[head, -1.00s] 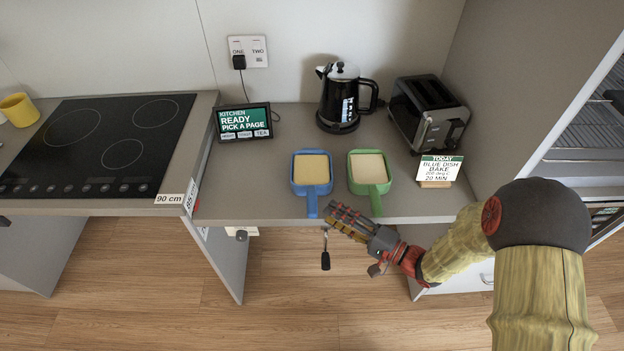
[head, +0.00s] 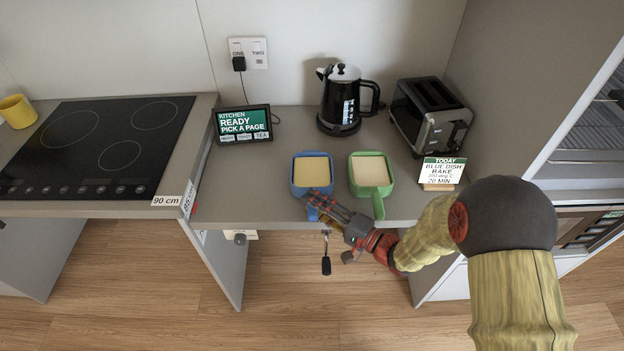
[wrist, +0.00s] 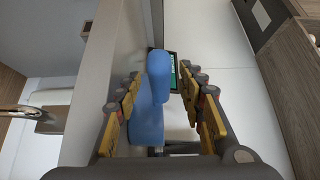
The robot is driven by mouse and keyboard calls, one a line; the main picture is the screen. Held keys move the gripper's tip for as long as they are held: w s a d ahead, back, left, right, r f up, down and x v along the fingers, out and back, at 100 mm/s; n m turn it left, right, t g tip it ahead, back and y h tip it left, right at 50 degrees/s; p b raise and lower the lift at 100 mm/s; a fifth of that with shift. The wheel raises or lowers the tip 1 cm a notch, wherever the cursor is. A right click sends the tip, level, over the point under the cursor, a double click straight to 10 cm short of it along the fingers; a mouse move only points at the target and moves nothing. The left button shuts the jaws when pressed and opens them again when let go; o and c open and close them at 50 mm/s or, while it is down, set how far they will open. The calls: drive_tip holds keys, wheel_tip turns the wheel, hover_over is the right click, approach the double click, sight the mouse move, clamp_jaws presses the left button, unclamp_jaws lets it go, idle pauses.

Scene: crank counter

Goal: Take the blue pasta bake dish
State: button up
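The blue dish (head: 298,190) with a pale yellow filling sits on the counter near its front edge, left of the green dish (head: 371,191). Its handle points to the front edge and is partly hidden by my fingers. My gripper (head: 318,203) is at this handle, reaching in from the lower right. In the wrist view, the blue dish's handle (wrist: 152,105) lies between the two rows of yellow finger pads. The fingers stand apart, with a gap visible beside the handle, so my gripper is open around it.
A kettle (head: 341,103) and a toaster (head: 429,114) stand behind the dishes. A sign card (head: 441,171) is at the right, a tablet (head: 243,124) at the left. A small crank (head: 326,262) hangs below the counter edge under my gripper. The raised hob (head: 95,150) is further left.

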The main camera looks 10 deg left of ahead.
drive_tip(key=shift+c, duration=0.7)
drive_tip(key=c, duration=0.7)
clamp_jaws()
